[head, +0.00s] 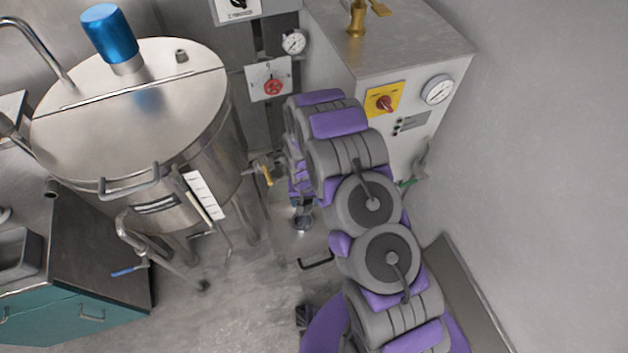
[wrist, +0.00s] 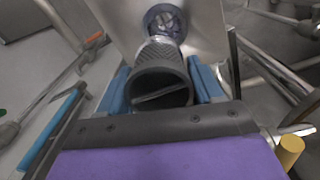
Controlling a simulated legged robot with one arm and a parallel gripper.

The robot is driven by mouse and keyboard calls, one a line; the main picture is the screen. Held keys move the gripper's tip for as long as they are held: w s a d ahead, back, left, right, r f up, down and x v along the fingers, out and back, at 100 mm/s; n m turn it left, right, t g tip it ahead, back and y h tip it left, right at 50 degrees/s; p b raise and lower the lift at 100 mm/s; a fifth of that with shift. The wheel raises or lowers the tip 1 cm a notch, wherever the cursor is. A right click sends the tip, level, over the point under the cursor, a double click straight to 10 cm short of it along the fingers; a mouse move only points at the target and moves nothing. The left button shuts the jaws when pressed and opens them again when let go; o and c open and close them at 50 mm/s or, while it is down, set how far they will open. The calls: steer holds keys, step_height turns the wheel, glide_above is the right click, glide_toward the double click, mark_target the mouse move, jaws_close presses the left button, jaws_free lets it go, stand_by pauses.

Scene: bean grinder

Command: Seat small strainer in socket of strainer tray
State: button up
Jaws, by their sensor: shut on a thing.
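My gripper (wrist: 162,88) is shut on a dark, ribbed, round piece (wrist: 160,72), which I take to be the grip of the small strainer; its blue fingers lie on both sides of it. Beyond it is a shiny round metal part (wrist: 163,20), against a pale metal plate (wrist: 205,25) that looks like the strainer tray. In the head view the shiny metal part (head: 303,221) shows just below my arm's end, over a pale plate (head: 290,243). I cannot tell whether the strainer is touching or inside the socket, as the grip hides the join.
A large steel tank (head: 140,110) with a blue cap stands at the left, its pipes and legs close to the arm. A grey machine cabinet (head: 400,60) with a gauge stands behind at the right. A teal cabinet (head: 75,310) is at lower left. Open floor (head: 225,300) lies between.

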steer(key=shift+s+a+f, duration=0.25)
steer(key=shift+a+f, duration=0.15)
steer(key=shift+f, duration=0.25)
steer(key=shift+s+a+f, duration=0.2)
steer(key=shift+a+f, duration=0.2)
steer(key=shift+f, duration=0.2)
steer(key=shift+d+f, duration=0.1)
steer(key=shift+d, duration=0.7)
steer(key=shift+a, duration=0.6)
steer(key=shift+a+f, duration=0.35)
steer(key=shift+f, duration=0.1)
step_height(320, 180, down, 5)
steer(key=shift+d+r+b, duration=0.1)
steer(key=shift+d+b, duration=0.05)
steer(key=shift+b, duration=0.35)
steer(key=shift+p, duration=0.3)
steer(key=shift+d, duration=0.35)
